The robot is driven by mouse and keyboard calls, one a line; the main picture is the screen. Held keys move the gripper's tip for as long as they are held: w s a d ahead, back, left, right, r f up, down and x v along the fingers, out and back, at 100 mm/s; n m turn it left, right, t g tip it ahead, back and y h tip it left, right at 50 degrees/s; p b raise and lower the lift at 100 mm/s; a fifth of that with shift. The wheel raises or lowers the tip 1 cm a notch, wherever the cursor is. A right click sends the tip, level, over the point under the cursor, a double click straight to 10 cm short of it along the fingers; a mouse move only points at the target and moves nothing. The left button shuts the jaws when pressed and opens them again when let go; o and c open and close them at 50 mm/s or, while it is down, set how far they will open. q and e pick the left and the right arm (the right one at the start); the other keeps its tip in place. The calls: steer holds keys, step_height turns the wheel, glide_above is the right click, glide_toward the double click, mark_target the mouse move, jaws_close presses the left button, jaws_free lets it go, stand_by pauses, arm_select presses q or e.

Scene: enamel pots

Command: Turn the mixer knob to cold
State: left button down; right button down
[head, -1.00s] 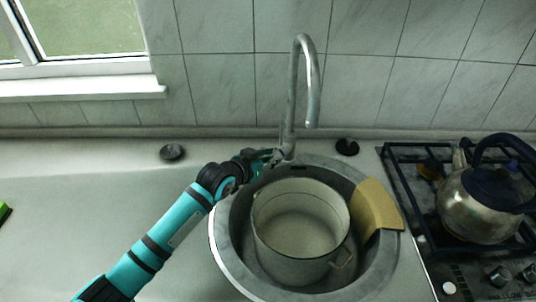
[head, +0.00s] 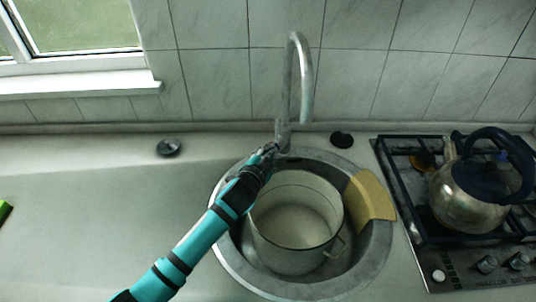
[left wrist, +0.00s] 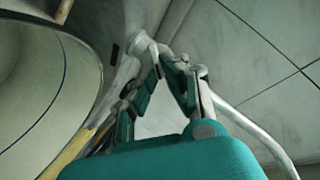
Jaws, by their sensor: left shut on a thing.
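The metal mixer tap (head: 305,85) rises behind the sink, with its tall spout curving over. My left gripper (head: 271,150) is at the left side of the tap's base, where the mixer knob is; the fingers mostly hide the knob in the head view. In the left wrist view my left gripper (left wrist: 160,66) has its fingertips closed together around the pale metal knob (left wrist: 147,46). The exact angle of the knob is hard to tell. My right gripper is in neither view.
A large enamel pot (head: 292,256) stands in the round sink (head: 238,272), right below the tap. A tan board (head: 371,196) lies on the sink's right rim. A kettle (head: 462,205) stands on the hob at right. The counter at left is largely clear.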

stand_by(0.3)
arm_select(q)
steer(key=c, duration=1.4)
jaws_free()
steer(key=v, duration=1.2)
steer(key=shift+s, duration=0.1)
steer(key=shift+d, duration=0.1)
